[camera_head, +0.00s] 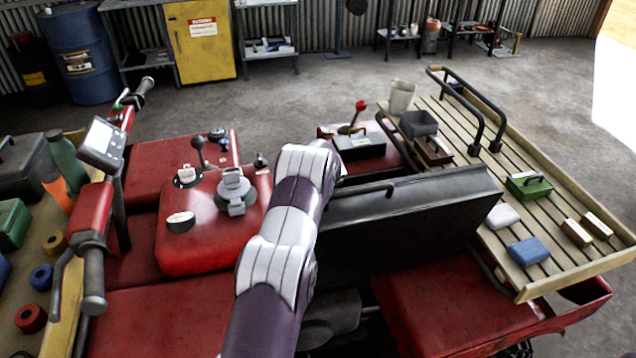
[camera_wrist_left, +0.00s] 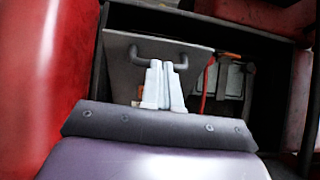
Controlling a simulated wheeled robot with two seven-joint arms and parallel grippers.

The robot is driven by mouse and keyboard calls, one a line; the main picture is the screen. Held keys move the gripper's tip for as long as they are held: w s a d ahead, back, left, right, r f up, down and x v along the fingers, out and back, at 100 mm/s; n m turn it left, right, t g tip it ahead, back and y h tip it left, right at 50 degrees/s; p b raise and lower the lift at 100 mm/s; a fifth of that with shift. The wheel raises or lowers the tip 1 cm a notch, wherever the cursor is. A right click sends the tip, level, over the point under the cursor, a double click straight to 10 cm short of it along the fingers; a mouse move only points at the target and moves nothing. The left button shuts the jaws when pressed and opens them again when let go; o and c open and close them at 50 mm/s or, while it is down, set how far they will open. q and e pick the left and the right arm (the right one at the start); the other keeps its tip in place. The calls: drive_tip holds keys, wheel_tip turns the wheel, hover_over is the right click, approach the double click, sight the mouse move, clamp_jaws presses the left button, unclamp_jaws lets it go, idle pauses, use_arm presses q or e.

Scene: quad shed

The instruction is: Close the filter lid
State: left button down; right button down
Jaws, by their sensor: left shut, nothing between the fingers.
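The filter lid appears to be the flat grey panel (camera_wrist_left: 121,78) with a dark bar handle (camera_wrist_left: 133,52) in the left wrist view, inside a dark compartment. I cannot tell its exact angle. My right gripper is in neither view.
The black seat (camera_head: 405,225) stands tilted up beside my arm. A red tank (camera_head: 205,250) with a grey cap is to the left. A slatted rack (camera_head: 470,140) with small boxes is to the right. In the wrist view, a grey unit (camera_wrist_left: 238,82) sits beside the panel.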

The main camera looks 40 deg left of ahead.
use_arm(q)
drive_tip(key=w+a+p, duration=0.1)
drive_tip(key=p, duration=0.2)
drive_tip(key=shift+w+a+p, duration=0.1)
drive_tip(key=shift+a+p, duration=0.1)
drive_tip(key=shift+p, duration=0.1)
drive_tip(key=b+x, duration=0.1)
drive_tip(key=x, duration=0.2)
drive_tip(key=shift+a+f, duration=0.1)
drive_tip(key=shift+a, duration=0.05)
drive_tip(key=shift+w+a+f, duration=0.1)
drive_tip(key=shift+w+a, duration=0.15)
drive_tip(key=shift+w, duration=0.05)
drive_tip(key=shift+d+r, duration=0.1)
drive_tip(key=shift+r, duration=0.15)
